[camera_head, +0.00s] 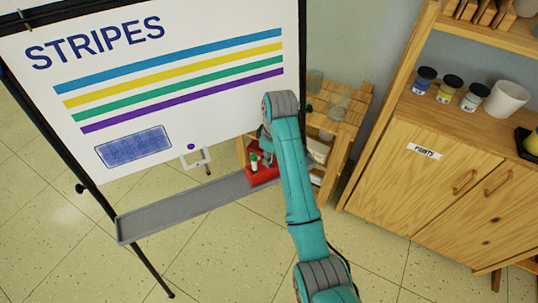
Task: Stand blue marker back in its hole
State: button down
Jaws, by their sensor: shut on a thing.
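A red marker holder (263,177) sits at the right part of the grey easel tray (180,208), below the whiteboard. A green-capped marker with a white body (254,162) stands upright in the holder. My teal arm passes in front of the holder's right side and bends at a grey joint above it. My gripper is hidden behind the arm, and I cannot make out its fingers. I cannot see the blue marker or its hole.
The whiteboard (220,115) rises behind the tray, with coloured stripes drawn on it. A wooden rack (345,140) stands behind my arm. A wooden cabinet (420,190) with paint jars and a white cup (506,98) stands at right. The tray's left and middle are bare.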

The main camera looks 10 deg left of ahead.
dwell(0.4)
jog(key=c, duration=1)
grip_release()
jog(key=shift+c, duration=0.2)
jog(key=shift+o, duration=1.2)
jog(key=shift+f, duration=0.4)
jog(key=shift+o, duration=0.3)
jog(key=o, duration=0.3)
